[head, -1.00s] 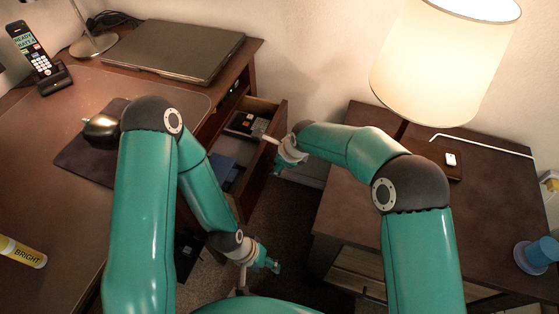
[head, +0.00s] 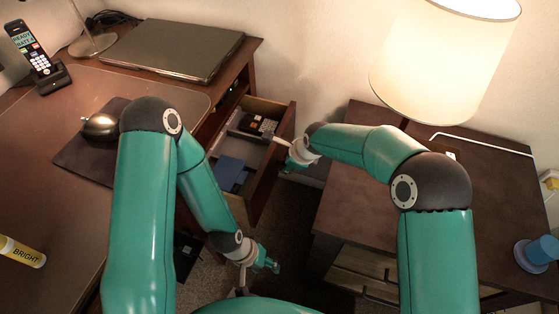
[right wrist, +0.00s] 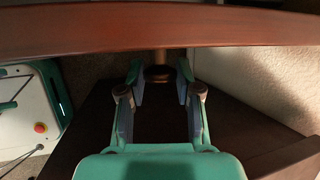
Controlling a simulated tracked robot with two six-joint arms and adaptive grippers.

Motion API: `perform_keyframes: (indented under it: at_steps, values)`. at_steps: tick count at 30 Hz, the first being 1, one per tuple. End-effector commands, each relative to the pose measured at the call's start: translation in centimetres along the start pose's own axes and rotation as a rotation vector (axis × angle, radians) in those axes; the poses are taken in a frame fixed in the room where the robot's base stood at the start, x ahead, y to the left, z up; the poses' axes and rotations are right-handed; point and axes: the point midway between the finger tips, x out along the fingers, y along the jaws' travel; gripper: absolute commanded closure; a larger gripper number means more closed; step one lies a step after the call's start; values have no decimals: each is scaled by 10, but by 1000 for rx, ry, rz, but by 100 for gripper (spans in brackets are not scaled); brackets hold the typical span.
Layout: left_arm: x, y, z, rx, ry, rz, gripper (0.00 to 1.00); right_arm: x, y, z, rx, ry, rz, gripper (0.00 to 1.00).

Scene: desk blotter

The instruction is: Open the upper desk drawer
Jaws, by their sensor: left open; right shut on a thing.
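The upper desk drawer (head: 269,172) stands pulled out from the right side of the desk, its inside showing in the head view. In the right wrist view its wooden front (right wrist: 160,32) spans the top. My right gripper (head: 288,158) is at the outer face of the drawer front, shut on the round drawer knob (right wrist: 158,74), which sits between its fingers in the right wrist view. My left gripper (head: 271,266) is open and empty, low beside the desk and apart from the drawer.
The drawer holds a dark device with buttons (head: 257,124) and a blue item (head: 231,172). A laptop (head: 178,48), phone (head: 40,62) and mouse (head: 100,127) are on the desk. A dark side table (head: 370,206) with a lamp (head: 445,60) stands on the right, leaving a floor gap between.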

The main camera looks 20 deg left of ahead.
Motion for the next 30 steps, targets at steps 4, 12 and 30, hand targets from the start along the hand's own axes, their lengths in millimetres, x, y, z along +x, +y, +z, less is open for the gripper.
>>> perform_keyframes:
  at_steps: [4, 12, 30]
  values:
    - [4, -1, 0, 0, 0, 0, 47, -14, -2, -36, 6, 2, -1, 100]
    - [4, -2, 0, 0, 0, 0, 47, -23, -2, -55, 1, 0, -2, 100]
    - [4, -2, 0, 0, 0, 0, 47, -22, -1, -55, 1, 0, -1, 41]
